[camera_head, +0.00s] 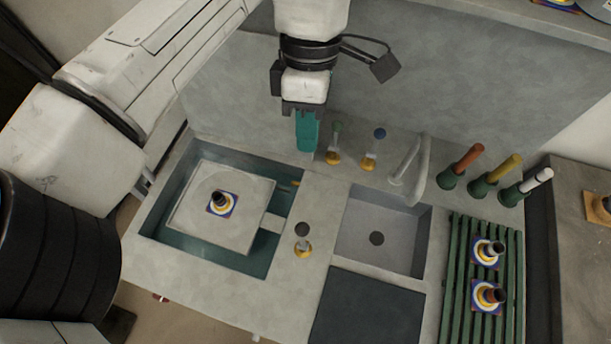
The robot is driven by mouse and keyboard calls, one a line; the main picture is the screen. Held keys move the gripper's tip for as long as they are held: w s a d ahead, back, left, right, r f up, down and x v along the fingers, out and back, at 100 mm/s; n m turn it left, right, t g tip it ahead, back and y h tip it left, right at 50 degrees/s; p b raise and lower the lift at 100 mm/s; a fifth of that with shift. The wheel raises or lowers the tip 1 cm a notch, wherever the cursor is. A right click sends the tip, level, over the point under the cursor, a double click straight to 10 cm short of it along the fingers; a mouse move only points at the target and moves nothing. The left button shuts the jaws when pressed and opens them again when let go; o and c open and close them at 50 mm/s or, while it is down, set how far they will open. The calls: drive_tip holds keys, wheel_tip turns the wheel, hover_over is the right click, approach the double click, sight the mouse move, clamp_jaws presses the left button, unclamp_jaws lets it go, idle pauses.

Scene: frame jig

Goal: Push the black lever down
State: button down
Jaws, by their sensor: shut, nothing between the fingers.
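The likely black lever (302,230) has a dark round top and a yellow base. It stands on the grey counter between the teal basin and the sink. My gripper (307,148) has teal fingers that point down and are shut, with nothing held. It hangs near the back wall, above the lever in the picture and apart from it. Two similar levers, one with a green top (336,130) and one with a blue top (379,134), stand right of my gripper.
The teal basin (165,205) holds a square grey plate (185,205) with a dark knob on a patterned tile. A sink (350,240) and tap (420,165) lie to the right. Handles in orange (467,160), yellow (508,168) and white (538,181) stand near a green slatted rack (460,270).

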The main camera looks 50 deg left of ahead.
drive_tip(key=s+d+f+b, duration=0.2)
drive_tip(key=f+b, duration=0.3)
drive_tip(key=b, duration=0.2)
drive_tip(key=s+d+f+b, duration=0.2)
drive_tip(key=s+f+b, duration=0.1)
drive_tip(key=f+b, duration=0.2)
drive_tip(key=shift+d+f+b, duration=0.15)
drive_tip(key=shift+d+b, duration=0.2)
drive_tip(key=shift+b, duration=0.95)
